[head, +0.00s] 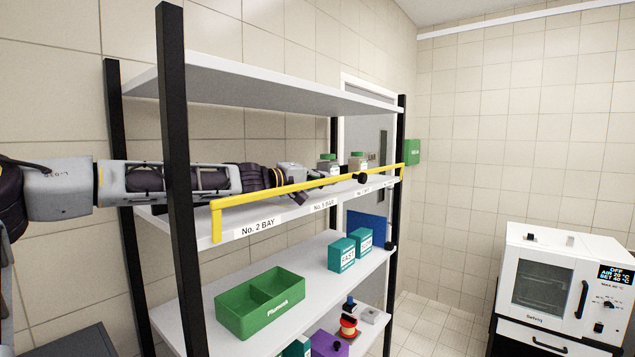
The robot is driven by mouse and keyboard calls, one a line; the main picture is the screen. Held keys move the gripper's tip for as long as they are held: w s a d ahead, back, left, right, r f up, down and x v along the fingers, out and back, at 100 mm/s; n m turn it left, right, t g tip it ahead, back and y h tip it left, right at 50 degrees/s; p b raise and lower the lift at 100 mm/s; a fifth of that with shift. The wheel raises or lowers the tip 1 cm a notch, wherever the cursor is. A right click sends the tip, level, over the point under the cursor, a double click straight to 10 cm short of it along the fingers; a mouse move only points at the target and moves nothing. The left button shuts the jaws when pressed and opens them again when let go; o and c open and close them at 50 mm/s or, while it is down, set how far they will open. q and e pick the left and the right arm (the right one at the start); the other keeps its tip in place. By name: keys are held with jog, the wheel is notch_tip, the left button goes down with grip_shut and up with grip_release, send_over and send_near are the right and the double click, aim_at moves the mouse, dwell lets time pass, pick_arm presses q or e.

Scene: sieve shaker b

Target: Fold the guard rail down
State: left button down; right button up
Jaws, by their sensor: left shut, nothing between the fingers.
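The yellow guard rail (290,188) runs along the front of the labelled middle shelf (230,232). It stands up above the shelf edge, with an upright leg at each end. A black knob (359,178) sits on the rail right of its middle. My left arm reaches in from the left, behind the near black post, over this shelf. My left gripper (314,174) is shut and empty just behind the rail, left of the knob. The rail partly hides it, and I cannot tell whether it touches the rail. My right gripper is not in view.
Jars with green lids (328,164) stand on the same shelf beyond my gripper. The near black post (177,150) and the upper shelf (270,88) bound the space around my arm. Below are a green bin (260,303) and teal boxes (342,254). A white oven (560,285) stands right.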

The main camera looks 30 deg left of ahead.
pick_arm(q)
jog(key=shift+d+r+m, duration=0.15)
jog(key=shift+d+m, duration=0.15)
jog(key=shift+d, duration=0.1)
jog(key=shift+s, duration=0.15)
jog(key=shift+a, duration=0.1)
jog(key=shift+v, duration=5.9)
